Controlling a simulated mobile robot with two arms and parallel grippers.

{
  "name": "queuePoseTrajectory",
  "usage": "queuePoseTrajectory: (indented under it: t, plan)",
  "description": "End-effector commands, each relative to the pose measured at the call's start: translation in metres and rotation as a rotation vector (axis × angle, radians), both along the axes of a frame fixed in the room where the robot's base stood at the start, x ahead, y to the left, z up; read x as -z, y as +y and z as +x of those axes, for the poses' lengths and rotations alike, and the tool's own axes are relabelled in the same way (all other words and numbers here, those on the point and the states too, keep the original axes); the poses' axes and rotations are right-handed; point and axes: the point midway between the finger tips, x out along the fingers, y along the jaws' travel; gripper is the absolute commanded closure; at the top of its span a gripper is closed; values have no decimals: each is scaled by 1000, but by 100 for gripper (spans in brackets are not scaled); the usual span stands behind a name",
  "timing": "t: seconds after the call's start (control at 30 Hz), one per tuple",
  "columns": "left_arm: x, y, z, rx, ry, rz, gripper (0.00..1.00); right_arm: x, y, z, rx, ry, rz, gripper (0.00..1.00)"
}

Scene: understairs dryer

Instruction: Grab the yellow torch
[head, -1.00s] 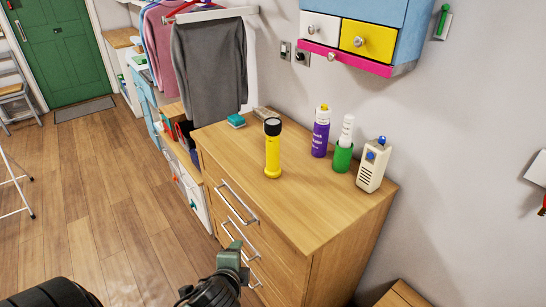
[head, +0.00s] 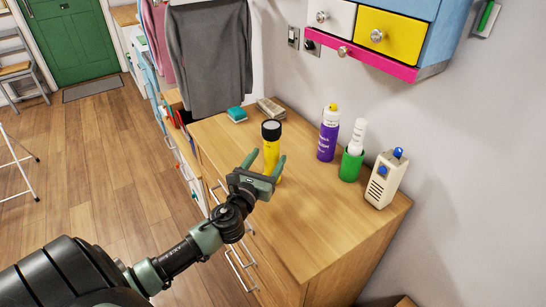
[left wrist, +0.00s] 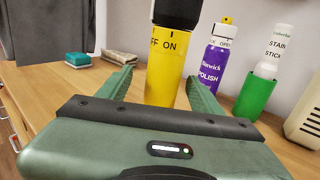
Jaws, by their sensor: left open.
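The yellow torch (head: 271,147) with a black head stands upright on the wooden chest of drawers (head: 310,225). My left gripper (head: 267,160) is open at the torch, its two fingers to either side of the torch's body in the head view. In the left wrist view the torch (left wrist: 165,75) rises between and beyond the two finger tips, with "ON" lettering on its side. The gripper partly hides the torch's lower part in the head view. I cannot tell whether the fingers touch it. My right gripper is not in view.
To the torch's right stand a purple polish can (head: 328,135), a green-based stain stick (head: 352,152) and a cream device (head: 386,180). A wall cabinet (head: 385,35) overhangs the back; the front top is clear.

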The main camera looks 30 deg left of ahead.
Motion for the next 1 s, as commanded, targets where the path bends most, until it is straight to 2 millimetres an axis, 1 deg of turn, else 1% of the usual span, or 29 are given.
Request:
queuePoseTrajectory:
  t: [0.03, 0.1, 0.2, 0.27, 0.33, 0.4, 0.5, 0.63, 0.67, 0.7, 0.77, 0.8, 0.87, 0.9, 1.0]
  plan:
    - [-3, 1, 7, -2, -1, -2, 34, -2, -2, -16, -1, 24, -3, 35]
    - [-5, 2, 16, -2, -2, -3, 34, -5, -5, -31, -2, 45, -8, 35]
    - [-7, 2, 33, -2, -2, -6, 34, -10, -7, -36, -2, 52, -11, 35]
    - [-5, 5, 40, -3, -1, -5, 34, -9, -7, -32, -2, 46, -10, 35]
    - [-4, 6, 47, -1, -1, -4, 34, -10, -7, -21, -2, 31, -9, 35]
    - [-4, 7, 51, -1, -1, -4, 34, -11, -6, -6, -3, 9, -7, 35]
    - [-3, 7, 51, -1, 0, -4, 34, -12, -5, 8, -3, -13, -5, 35]
    - [-3, 7, 51, -1, 0, -4, 34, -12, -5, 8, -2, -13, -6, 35]
    - [-3, 7, 51, -1, 0, -4, 43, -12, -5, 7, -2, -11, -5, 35]
    - [-3, 7, 51, -1, 0, -4, 54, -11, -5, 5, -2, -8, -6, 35]
    - [-3, 7, 51, -1, 0, -4, 71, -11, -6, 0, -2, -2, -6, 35]
    - [-3, 7, 51, -1, 0, -4, 82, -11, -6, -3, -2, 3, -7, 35]
    - [-3, 7, 51, -1, 0, -4, 98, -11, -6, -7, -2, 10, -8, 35]
    - [-3, 7, 51, -1, 0, -5, 100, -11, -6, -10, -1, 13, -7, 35]
    - [-4, 7, 51, -1, -2, -4, 100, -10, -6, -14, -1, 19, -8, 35]
